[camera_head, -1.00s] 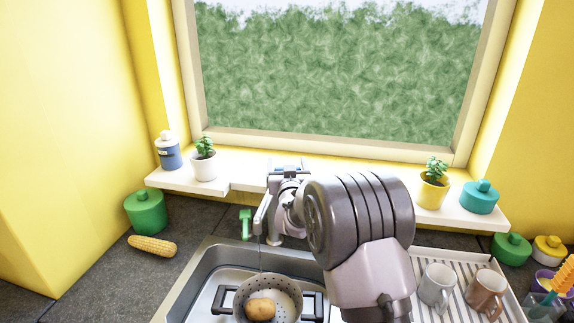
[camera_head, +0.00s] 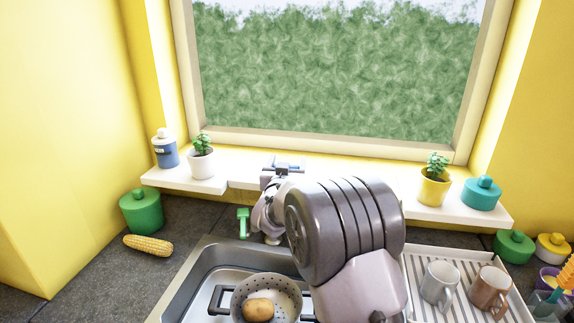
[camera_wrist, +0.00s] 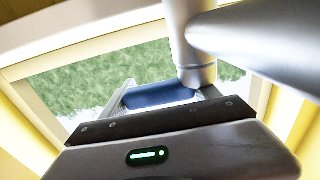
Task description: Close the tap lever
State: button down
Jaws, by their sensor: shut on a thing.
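The grey metal tap shows close up in the wrist view, with a thick upright body (camera_wrist: 196,45) and a wide tube (camera_wrist: 265,42) running off to the right. A blue piece (camera_wrist: 160,95), which looks like the tap lever's grip, lies between the fingers of my gripper (camera_wrist: 163,93). The gripper is shut on it, beside the tap body. In the head view my gripper (camera_head: 283,168) is small, at the sill behind the sink. My arm hides most of the tap there, and the spout is hard to make out.
The sink (camera_head: 188,285) holds a colander (camera_head: 242,290) with a potato (camera_head: 258,310). A green T-shaped item (camera_head: 243,222) stands left of the tap. Potted plants (camera_head: 200,160) (camera_head: 434,182) stand on the sill. Mugs (camera_head: 440,283) (camera_head: 489,290) stand on the rack at right. Corn (camera_head: 148,245) lies at left.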

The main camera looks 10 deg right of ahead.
jog(key=shift+c, duration=0.8)
grip_release()
jog(key=v, duration=1.7)
jog(key=shift+s, duration=0.2)
jog(key=shift+p, duration=0.3)
